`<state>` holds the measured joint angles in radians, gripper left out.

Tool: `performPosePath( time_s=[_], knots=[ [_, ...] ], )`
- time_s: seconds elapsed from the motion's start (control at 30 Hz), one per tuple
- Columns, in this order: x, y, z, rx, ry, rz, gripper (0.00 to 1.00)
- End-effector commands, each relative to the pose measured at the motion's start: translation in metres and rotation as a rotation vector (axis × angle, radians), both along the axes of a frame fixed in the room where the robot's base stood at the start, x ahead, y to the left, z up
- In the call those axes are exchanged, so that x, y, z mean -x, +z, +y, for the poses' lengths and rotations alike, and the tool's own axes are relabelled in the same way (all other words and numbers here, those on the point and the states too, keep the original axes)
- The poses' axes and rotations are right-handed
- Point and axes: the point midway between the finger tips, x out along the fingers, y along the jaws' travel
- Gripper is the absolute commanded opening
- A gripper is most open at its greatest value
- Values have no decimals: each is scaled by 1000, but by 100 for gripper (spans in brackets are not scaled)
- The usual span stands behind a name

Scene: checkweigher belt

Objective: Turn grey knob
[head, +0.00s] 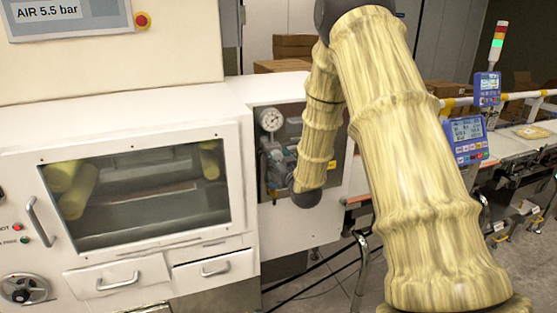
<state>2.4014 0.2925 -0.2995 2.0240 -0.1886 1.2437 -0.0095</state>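A recessed panel in the white machine holds a round pressure gauge (271,119) and a cluster of grey fittings (288,134) below and right of it. I cannot pick out the grey knob for certain among these fittings. My arm, in a yellowish sleeve, reaches down in front of the panel and ends at a dark wrist joint. My gripper seems to be at the small grey and dark parts just up and left of that wrist, close to the fittings. Its fingers are too small and too mixed with the fittings to tell open from shut, or touching from apart.
A dark handwheel (25,289) sits at the machine's lower left, near a windowed door (140,190) with a handle and two drawers (118,281). A conveyor (510,145) with blue displays (466,138) and a signal tower (498,40) stands at right.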

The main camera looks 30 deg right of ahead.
Motion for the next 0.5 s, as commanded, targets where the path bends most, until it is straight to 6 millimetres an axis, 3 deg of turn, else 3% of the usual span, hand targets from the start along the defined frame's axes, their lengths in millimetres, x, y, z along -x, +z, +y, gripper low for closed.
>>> performPosePath(
  time_s=[0.33, 0.5],
  knots=[
    [1, 0, 1, -1, 1, 0, 58],
    [12, 0, 4, -1, 1, 1, 58]
  ],
)
